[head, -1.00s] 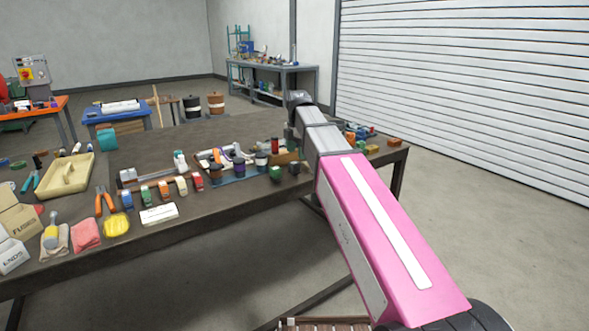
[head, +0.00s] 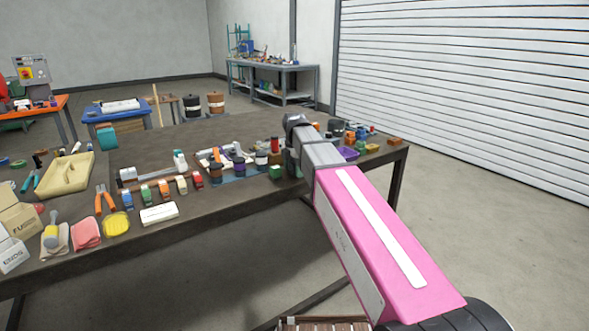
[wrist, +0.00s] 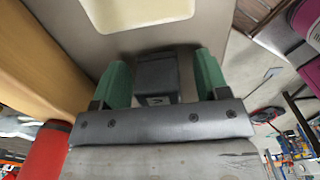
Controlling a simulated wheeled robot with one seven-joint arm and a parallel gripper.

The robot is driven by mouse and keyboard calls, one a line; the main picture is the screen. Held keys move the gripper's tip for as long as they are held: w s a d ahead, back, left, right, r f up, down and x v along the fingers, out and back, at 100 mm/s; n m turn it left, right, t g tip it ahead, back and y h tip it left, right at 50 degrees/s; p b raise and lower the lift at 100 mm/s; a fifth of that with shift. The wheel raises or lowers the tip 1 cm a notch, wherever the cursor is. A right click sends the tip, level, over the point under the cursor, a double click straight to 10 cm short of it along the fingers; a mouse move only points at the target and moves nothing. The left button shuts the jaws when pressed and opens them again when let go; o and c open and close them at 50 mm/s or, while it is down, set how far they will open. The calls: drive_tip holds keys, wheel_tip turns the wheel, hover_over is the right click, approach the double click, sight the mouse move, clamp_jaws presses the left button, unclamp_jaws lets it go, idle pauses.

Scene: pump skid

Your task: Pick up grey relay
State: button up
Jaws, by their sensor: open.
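A dark grey block, which looks like the grey relay (wrist: 157,76), stands between the two green fingers of my gripper (wrist: 160,84) in the wrist view. The fingers are open, one on each side of it; I cannot tell whether either touches it. In the head view my gripper (head: 292,163) is low over the right part of the dark workbench, just right of a green block (head: 276,172). The relay is hidden behind my gripper there.
A red cylinder (wrist: 42,150) is close at the left in the wrist view. The workbench (head: 215,217) holds a row of small coloured blocks, dark jars (head: 238,168) and a cream tray (head: 66,172). A purple dish (head: 348,153) lies right of my arm.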

drive_tip(key=c, duration=0.9)
drive_tip(key=shift+r, duration=0.15)
